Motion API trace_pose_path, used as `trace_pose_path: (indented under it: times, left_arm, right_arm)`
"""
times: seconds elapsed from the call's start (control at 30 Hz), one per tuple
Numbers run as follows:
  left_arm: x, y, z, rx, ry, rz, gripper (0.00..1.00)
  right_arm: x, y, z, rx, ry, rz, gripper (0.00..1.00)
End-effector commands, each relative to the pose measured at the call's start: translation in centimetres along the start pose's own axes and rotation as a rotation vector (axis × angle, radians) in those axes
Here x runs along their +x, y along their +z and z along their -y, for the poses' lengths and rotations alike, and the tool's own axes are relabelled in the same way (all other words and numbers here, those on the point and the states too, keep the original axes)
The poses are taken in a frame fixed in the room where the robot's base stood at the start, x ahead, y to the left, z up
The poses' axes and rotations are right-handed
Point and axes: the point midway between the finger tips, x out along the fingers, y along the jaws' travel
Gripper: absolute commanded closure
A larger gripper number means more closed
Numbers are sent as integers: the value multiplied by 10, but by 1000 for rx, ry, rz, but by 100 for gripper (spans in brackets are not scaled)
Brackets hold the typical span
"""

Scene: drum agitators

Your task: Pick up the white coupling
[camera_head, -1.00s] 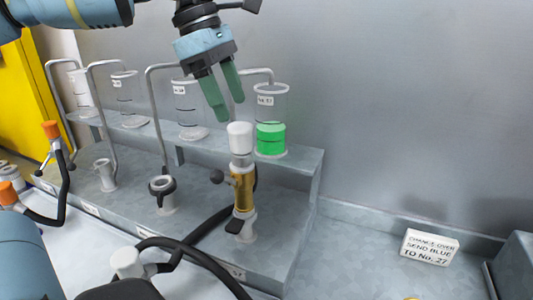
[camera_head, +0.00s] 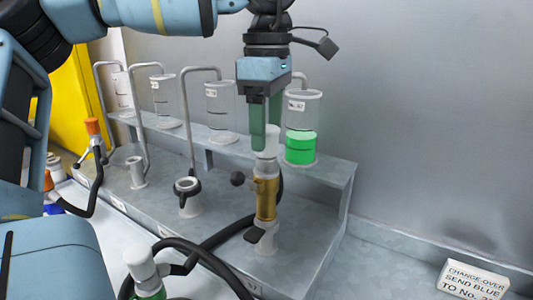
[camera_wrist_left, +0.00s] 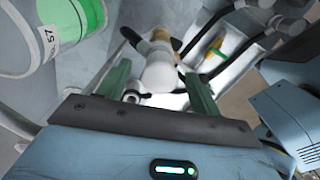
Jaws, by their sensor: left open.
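A white coupling (camera_head: 266,141) stands upright on top of a brass fitting (camera_head: 266,198) at the front of the grey stepped bench. My left gripper (camera_head: 267,128) is open and points down, with its green fingers at the coupling's top. In the left wrist view the coupling (camera_wrist_left: 160,76) shows between the two spread fingers. I cannot tell whether either finger touches it. Another white cap (camera_head: 140,262) sits on a black hose end at the bottom left. My right gripper is not in view.
A clear vessel with green liquid (camera_head: 300,148) stands close behind the gripper. Other clear vessels (camera_head: 221,98) with bent pipes line the upper step to the left. A black hose (camera_head: 222,235) runs from the brass fitting. A white sign (camera_head: 474,281) lies at lower right.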

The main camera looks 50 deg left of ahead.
Motion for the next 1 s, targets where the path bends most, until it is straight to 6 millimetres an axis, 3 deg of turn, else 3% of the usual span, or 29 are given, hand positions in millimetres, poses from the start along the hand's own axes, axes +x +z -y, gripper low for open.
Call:
trace_pose_path:
  times: [0.3, 0.63, 1.0]
  left_arm:
    - [42, -1, 0, 1, -3, 0, 36]
    - [48, -1, 0, 0, -2, 0, 36]
    - [47, -1, 0, 0, -2, 1, 84]
  right_arm:
    - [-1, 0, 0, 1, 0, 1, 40]
    - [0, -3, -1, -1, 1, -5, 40]
    - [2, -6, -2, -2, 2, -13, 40]
